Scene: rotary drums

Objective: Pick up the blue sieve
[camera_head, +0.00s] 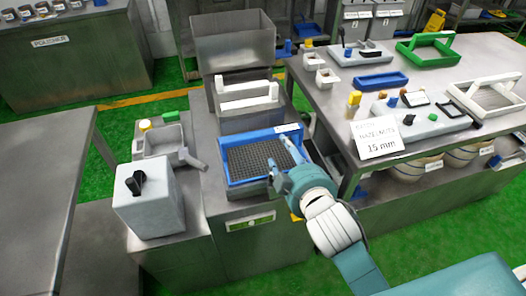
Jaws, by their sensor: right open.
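The blue sieve (233,178) is a blue rectangular frame with a dark mesh, seated on top of the grey metal machine in the middle of the head view. My right gripper (281,158) is open over the sieve's right side. One finger reaches toward the back right of the frame and the other is over the mesh's right edge. The gripper hides part of the sieve's right side. I cannot tell whether the fingers touch it. My left gripper is not in view.
A metal table (460,62) at right holds a green sieve (428,48), a white sieve (490,95) and a sign reading 15 mm (376,138). A grey box with a black knob (148,205) stands left of the blue sieve. White-handled parts (247,95) sit behind it.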

